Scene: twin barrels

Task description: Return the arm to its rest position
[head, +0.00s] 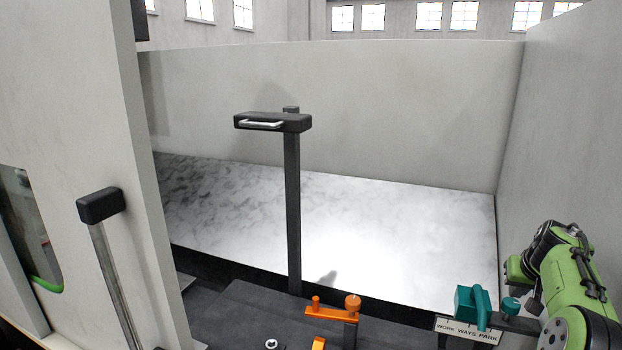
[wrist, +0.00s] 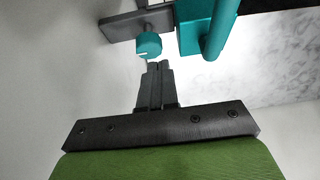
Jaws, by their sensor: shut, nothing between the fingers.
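My green arm (head: 572,275) is folded at the lower right of the head view, by the right wall. My gripper (wrist: 158,68) is shut and empty in the wrist view, its dark fingers together. The fingertips point toward a teal knob (wrist: 148,46) and appear close to it; I cannot tell whether they touch. The same knob (head: 510,305) shows in the head view just left of my arm. A teal block with a handle (head: 472,306) stands beside it. In the head view the fingertips are not clearly visible.
A label reading "WORK WAYS PARK" (head: 468,331) sits below the teal block. An orange lever assembly (head: 333,311) is at the bottom centre. A dark post (head: 292,210) with a handled head rises mid-view. A black-topped lever (head: 101,205) stands left. Pale walls (head: 340,105) enclose a bare floor (head: 350,235).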

